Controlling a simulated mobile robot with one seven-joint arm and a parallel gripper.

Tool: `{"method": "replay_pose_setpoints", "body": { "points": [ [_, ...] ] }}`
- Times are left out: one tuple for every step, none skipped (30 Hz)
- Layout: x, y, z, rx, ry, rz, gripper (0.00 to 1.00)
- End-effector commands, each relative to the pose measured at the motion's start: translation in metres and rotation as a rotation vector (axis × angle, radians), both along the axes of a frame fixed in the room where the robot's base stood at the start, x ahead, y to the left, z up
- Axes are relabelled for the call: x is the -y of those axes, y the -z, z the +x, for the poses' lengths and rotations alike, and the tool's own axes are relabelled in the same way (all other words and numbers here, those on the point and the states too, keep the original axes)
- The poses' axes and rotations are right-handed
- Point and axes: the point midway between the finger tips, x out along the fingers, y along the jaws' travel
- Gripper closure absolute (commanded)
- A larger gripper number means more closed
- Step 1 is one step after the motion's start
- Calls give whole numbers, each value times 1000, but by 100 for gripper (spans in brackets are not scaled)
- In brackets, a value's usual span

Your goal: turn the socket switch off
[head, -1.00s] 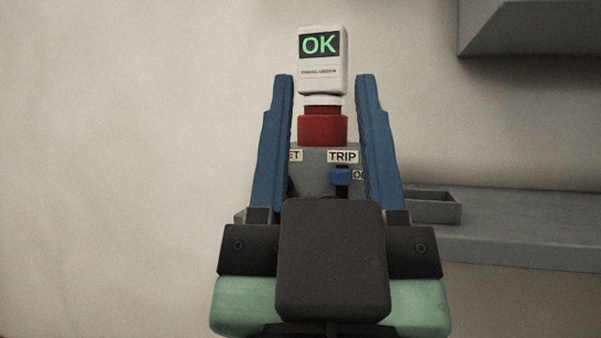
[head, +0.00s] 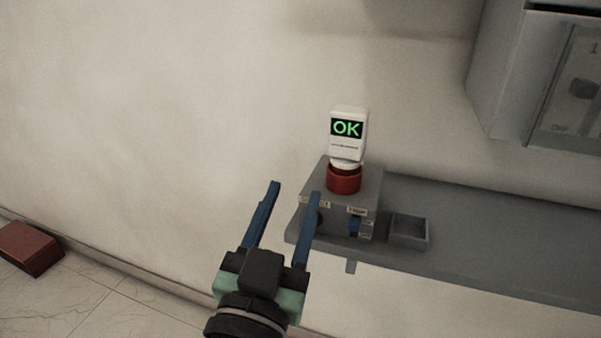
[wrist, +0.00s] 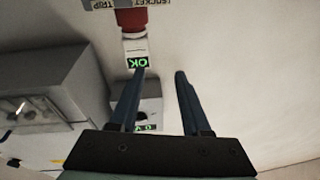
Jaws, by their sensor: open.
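A grey socket box (head: 365,180) stands on the left end of a grey shelf; it is upside down at the top of the wrist view (wrist: 100,4). A red socket (head: 344,179) on its top holds a white tester (head: 347,151) showing a green OK. On the box front a TRIP label (head: 357,211) sits above a blue switch (head: 355,227). A dark round part (head: 313,220) sits under the left label, partly hidden by my right finger; its setting is unclear. My gripper (head: 295,190) is open and empty, in front and left of the box.
A small open grey tray (head: 409,243) sits on the shelf (head: 490,240) right of the box. A grey cabinet (head: 500,75) hangs on the wall at upper right. A red block (head: 30,249) lies on the floor at left. The wall left of the box is clear.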

Motion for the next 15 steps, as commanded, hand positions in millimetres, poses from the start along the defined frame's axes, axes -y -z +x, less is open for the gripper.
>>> {"method": "replay_pose_setpoints", "body": {
  "points": [
    [-6, 10, -6, -71, 18, -7, 52],
    [-8, 22, -10, -100, 33, -11, 52],
    [-11, 34, -17, -134, 49, -18, 52],
    [-13, 43, -23, -155, 60, -24, 52],
    [-14, 51, -29, -172, 70, -31, 52],
    [-16, 60, -37, -191, 81, -42, 52],
    [-17, 65, -42, -203, 87, -48, 52],
    [-18, 70, -47, -212, 93, -54, 52],
    [-19, 75, -52, -220, 98, -62, 52],
    [-20, 78, -56, -225, 101, -66, 52],
    [-21, 80, -59, -227, 103, -70, 52],
    [-21, 83, -61, -229, 105, -75, 52],
    [-21, 84, -62, -231, 106, -76, 52],
    [-21, 85, -62, -231, 108, -77, 52],
    [-20, 86, -60, -232, 109, -78, 52]
  ]
}}
